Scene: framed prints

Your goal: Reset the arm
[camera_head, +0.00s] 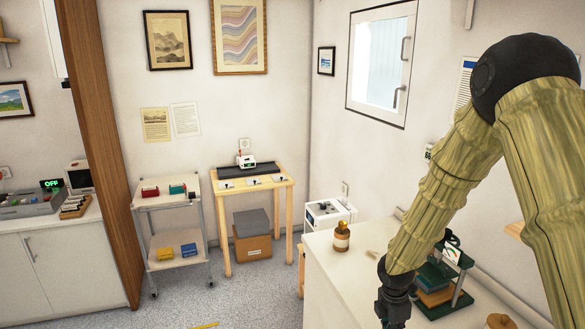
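My arm comes in from the right side, bent at a black joint, and reaches down over the white counter (345,277). The dark wrist of my gripper (393,318) shows at the bottom edge, in front of the counter. The fingertips are cut off or too dark to make out. I cannot tell whether it is open or shut, or whether it holds anything.
A brown bottle (341,237) stands on the counter, left of my arm. A green rack (446,286) is right of my wrist. A trolley (180,201) and wooden table (262,180) stand by the back wall. Grey floor (240,300) is mostly clear.

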